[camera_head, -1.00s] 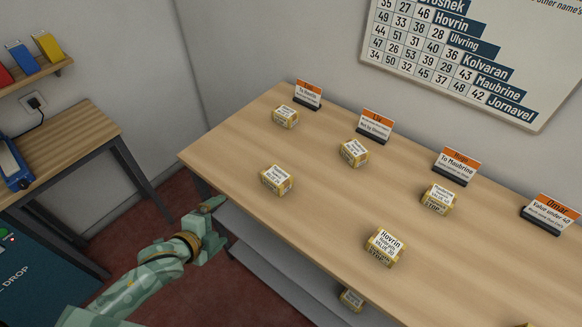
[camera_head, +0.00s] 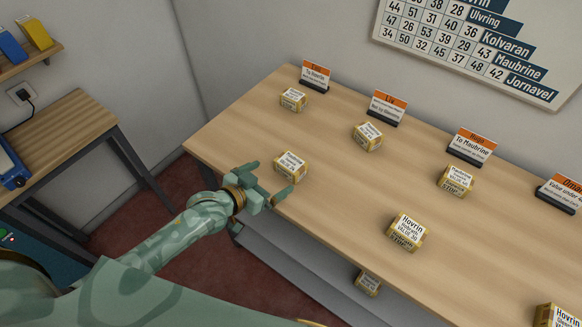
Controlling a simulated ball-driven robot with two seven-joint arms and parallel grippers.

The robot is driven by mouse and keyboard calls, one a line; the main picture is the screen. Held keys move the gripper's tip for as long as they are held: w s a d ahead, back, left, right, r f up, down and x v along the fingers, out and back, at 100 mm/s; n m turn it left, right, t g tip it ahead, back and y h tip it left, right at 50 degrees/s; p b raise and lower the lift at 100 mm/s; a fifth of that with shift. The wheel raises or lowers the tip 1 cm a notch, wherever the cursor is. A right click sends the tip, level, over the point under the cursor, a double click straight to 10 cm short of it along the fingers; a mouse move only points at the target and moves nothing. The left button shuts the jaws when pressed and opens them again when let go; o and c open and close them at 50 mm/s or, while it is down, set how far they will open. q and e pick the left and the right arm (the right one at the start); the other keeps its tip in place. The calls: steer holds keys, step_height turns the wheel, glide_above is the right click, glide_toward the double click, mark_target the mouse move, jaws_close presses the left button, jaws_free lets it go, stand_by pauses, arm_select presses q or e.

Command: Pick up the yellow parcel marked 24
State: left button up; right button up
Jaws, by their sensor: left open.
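Several yellow parcels with white labels sit on the wooden counter. One yellow parcel (camera_head: 290,167) lies near the counter's left front edge; its label is too small to read. My left gripper (camera_head: 268,179) is open and empty just in front of this parcel, over the counter's edge, its fingers pointing toward it. I cannot tell whether they touch it. Other parcels are at the back left (camera_head: 293,99), the middle (camera_head: 367,136) and the right (camera_head: 457,180). A parcel labelled Hovrin (camera_head: 406,232) reads "Value 30" or similar. I cannot make out a 24 on any parcel. My right gripper is not in view.
Sign holders such as the "To Maubrine" sign (camera_head: 472,146) stand along the counter's back (camera_head: 330,160). One more (camera_head: 556,315) is cut off at bottom right. A side table (camera_head: 75,125) stands at left.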

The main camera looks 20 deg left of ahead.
mark_target(291, 165)
arm_select(q)
steer(key=x, duration=0.3)
steer(key=shift+w+d+f+b, duration=0.15)
steer(key=shift+f+b, duration=0.05)
steer(key=shift+b, duration=0.15)
steer(key=shift+w+d+f, duration=0.1)
steer(key=shift+w+d, duration=0.1)
steer(key=shift+w, duration=0.35)
steer(key=b+x, duration=0.1)
steer(key=x, duration=0.4)
steer(key=shift+b, duration=0.35)
steer(key=shift+r, duration=0.2)
steer(key=c, duration=1.1)
steer(key=shift+c, duration=0.2)
steer(key=shift+r, duration=0.1)
